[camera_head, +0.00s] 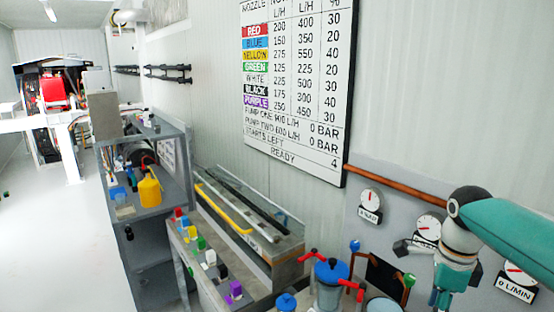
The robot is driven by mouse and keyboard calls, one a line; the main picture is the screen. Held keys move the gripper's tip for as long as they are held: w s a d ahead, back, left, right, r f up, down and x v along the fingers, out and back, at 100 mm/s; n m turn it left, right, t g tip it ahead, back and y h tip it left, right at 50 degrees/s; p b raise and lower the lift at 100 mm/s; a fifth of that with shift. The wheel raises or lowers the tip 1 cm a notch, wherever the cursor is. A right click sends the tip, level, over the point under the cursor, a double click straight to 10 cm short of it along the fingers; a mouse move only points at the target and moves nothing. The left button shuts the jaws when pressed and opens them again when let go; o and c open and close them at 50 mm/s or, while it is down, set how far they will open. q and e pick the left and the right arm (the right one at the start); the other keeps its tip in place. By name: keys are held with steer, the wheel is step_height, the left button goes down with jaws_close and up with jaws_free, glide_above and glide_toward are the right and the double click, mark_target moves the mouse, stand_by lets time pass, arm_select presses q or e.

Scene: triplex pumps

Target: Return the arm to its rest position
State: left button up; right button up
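My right arm (515,232) comes in from the right edge as a teal link with a grey and black wrist joint. It hangs in front of a grey gauge panel (355,222) on the right wall. The wrist points down towards the bottom edge, and I cannot make out the gripper's fingers. Dark grey parts show beside the wrist, and I cannot tell what they belong to. My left arm and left gripper are out of view.
Blue-topped pump vessels with red handles (330,272) stand close below, left of the arm. A bench with coloured nozzles (208,255), a shelf with a yellow can (149,188) and a wall chart (297,80) lie further left. White floor (50,245) is clear at far left.

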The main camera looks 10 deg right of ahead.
steer(key=w+a+f+n+y, duration=0.1)
steer(key=w+a+f+n, duration=0.1)
steer(key=a+f+n, duration=0.75)
steer(key=w+a+f+n+y, duration=0.15)
steer(key=a+f, duration=0.25)
steer(key=f, duration=1)
steer(key=s+a+f+n+y, duration=0.1)
steer(key=s+a+f+n, duration=0.5)
steer(key=s+f, duration=0.25)
steer(key=s+a+f+n, duration=0.6)
steer(key=s+f, duration=0.2)
steer(key=s, duration=0.2)
arm_select(q)
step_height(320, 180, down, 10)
steer(key=b, duration=1)
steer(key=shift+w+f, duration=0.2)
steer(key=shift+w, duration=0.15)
arm_select(e)
step_height(320, 180, down, 10)
steer(key=w, duration=0.1)
steer(key=shift+r, duration=0.2)
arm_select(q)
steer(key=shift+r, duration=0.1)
